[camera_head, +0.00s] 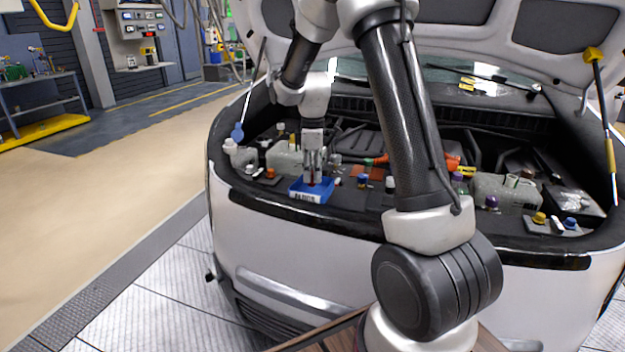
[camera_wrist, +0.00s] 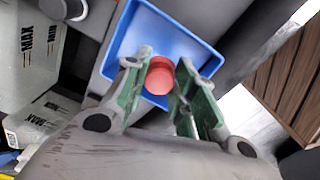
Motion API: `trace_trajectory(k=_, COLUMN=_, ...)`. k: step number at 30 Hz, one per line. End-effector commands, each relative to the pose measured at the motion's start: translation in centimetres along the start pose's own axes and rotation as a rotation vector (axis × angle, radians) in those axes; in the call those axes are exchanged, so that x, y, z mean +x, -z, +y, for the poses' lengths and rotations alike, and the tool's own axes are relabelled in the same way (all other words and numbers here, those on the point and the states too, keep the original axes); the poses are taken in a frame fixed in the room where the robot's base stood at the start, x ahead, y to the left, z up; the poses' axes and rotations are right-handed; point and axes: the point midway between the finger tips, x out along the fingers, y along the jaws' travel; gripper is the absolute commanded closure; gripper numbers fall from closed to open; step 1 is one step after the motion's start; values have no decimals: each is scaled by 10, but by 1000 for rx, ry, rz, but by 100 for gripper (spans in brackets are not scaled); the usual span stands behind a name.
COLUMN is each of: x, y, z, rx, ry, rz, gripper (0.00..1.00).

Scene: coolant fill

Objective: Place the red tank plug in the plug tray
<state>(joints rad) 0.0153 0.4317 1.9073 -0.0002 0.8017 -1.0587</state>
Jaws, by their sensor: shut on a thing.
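The red tank plug (camera_wrist: 160,76) is between the two fingertips of my gripper (camera_wrist: 158,82) in the wrist view. The blue plug tray (camera_wrist: 196,47) lies right below it, and the plug appears over the tray's floor. In the head view the blue tray (camera_head: 311,196) sits on the car's front edge, with my gripper (camera_head: 312,178) pointing straight down into it. My gripper is shut on the plug. Whether the plug touches the tray floor is not clear. The plug is mostly hidden by the fingers in the head view.
A pale tank with MAX and MIN marks (camera_wrist: 30,55) stands beside the tray. An orange cap (camera_head: 270,173) is left of the tray and a blue cap (camera_head: 363,181) is right of it. Yellow (camera_head: 539,218) and purple (camera_head: 491,202) caps are farther right. The raised hood is above.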

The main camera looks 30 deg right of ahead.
Motion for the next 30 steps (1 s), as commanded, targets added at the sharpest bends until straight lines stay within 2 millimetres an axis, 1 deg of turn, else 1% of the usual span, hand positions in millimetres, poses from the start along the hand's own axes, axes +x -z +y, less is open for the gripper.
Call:
trace_trajectory(k=1, x=10, y=0, z=-1, rx=0, ry=5, rz=-3, gripper=89)
trace_trajectory(k=4, x=23, y=0, z=0, rx=0, ry=3, rz=-2, gripper=89)
trace_trajectory(k=6, x=26, y=0, z=0, rx=0, ry=1, rz=-1, gripper=89)
trace_trajectory(k=14, x=27, y=0, z=0, rx=0, ry=1, rz=-1, gripper=89)
trace_trajectory(k=15, x=27, y=0, z=0, rx=0, ry=1, rz=-1, gripper=70)
trace_trajectory(k=17, x=27, y=0, z=0, rx=0, ry=1, rz=-1, gripper=59)
trace_trajectory(k=18, x=27, y=0, z=0, rx=0, ry=1, rz=-1, gripper=52)
trace_trajectory(k=27, x=26, y=0, z=0, rx=0, ry=1, rz=0, gripper=52)
trace_trajectory(k=30, x=20, y=0, z=0, rx=0, ry=-1, rz=1, gripper=52)
